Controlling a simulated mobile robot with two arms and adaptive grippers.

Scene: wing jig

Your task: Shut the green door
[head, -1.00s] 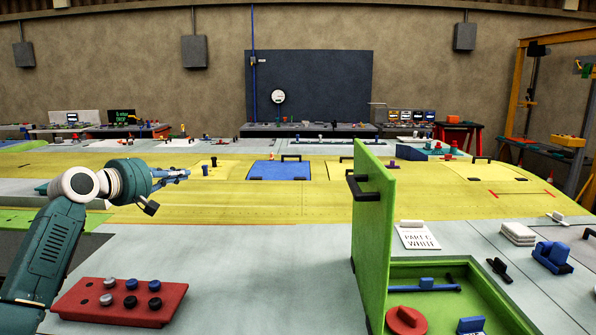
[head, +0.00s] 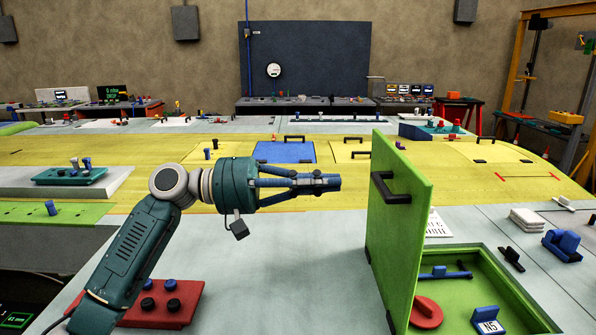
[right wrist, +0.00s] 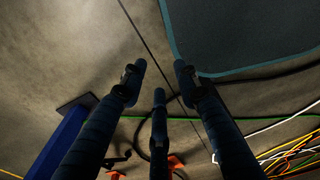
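The green door (head: 408,238) stands open and upright at the left edge of a green-lined compartment (head: 470,258) in the head view. A black handle (head: 395,188) is on its left face, near the top. My left gripper (head: 328,183) points right towards the handle, left of the door, with a visible gap between them. Its fingers come together at the tips and nothing shows between them. My right gripper (right wrist: 158,80) shows only in the right wrist view; its fingers are spread and empty above the floor.
The compartment holds a red round part (head: 426,312), a blue block marked N5 (head: 487,320) and a blue bar (head: 446,274). A red tray with knobs (head: 165,303) lies below my left arm. The grey surface left of the door is mostly clear.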

